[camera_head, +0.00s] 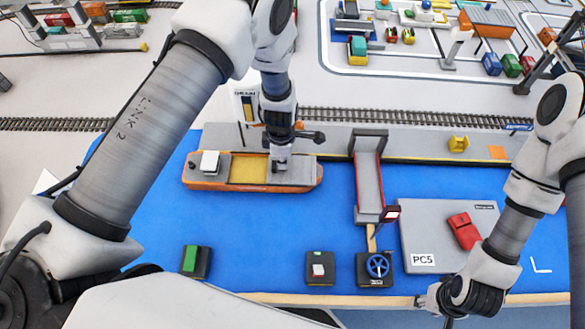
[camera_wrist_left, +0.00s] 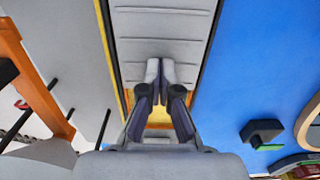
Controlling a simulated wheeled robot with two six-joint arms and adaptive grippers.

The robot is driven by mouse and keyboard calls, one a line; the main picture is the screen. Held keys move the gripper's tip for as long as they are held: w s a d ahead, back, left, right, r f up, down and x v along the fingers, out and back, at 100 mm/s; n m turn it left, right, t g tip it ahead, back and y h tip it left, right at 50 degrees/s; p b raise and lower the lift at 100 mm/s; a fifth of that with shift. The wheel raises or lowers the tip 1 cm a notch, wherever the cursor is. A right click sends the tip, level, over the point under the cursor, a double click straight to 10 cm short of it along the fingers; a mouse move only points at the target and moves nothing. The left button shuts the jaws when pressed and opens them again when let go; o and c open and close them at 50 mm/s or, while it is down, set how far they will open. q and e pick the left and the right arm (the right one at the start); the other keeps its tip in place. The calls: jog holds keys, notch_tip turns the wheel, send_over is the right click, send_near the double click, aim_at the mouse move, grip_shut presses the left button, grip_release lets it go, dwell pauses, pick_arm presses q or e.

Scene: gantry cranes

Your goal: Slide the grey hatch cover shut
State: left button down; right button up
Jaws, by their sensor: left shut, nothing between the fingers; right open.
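The ship (camera_head: 190,184) has an orange hull and lies on blue water along the quay. Its hold shows as a yellow opening (camera_head: 246,172), partly uncovered. The grey hatch cover (camera_head: 299,172) lies right of the opening. In the left wrist view the cover is a ridged grey panel (camera_wrist_left: 162,25) between yellow-edged rails. My left gripper (camera_head: 279,167) points down over the cover's edge beside the hold. Its fingertips (camera_wrist_left: 160,70) are shut and empty; I cannot tell whether they touch the cover. My right gripper (camera_head: 440,308) is open, low at the table's front edge, away from the ship.
A white deckhouse (camera_head: 209,162) stands at the ship's left end. A grey gangway (camera_head: 369,180) stands right of the ship. In front are a green-topped box (camera_head: 195,262), a switch box (camera_head: 320,268) and a blue handwheel (camera_head: 377,265). Rails (camera_head: 400,117) run behind the quay.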

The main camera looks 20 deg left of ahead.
pick_arm(q)
jog(key=shift+s+a+b, duration=0.15)
jog(key=shift+s+a, duration=0.1)
jog(key=shift+a, duration=0.75)
jog(key=shift+s+a+b, duration=0.15)
jog(key=shift+s+a, duration=0.15)
jog(key=shift+a, duration=0.65)
jog(key=shift+s+a+b, duration=0.15)
jog(key=shift+s+a, duration=0.1)
jog(key=shift+a, duration=0.75)
jog(key=shift+s+a, duration=0.2)
jog(key=shift+a, duration=0.5)
jog(key=shift+s+a, duration=0.2)
jog(key=shift+a, duration=0.5)
jog(key=shift+s+a, duration=0.2)
jog(key=shift+a, duration=0.45)
jog(key=shift+s+a, duration=0.15)
jog(key=shift+a, duration=0.5)
jog(key=shift+w+d+r+p, duration=0.15)
jog(key=shift+d+r+p, duration=0.1)
jog(key=shift+d+p, duration=0.4)
notch_tip(320, 180, up, 10)
jog(key=p, duration=0.6)
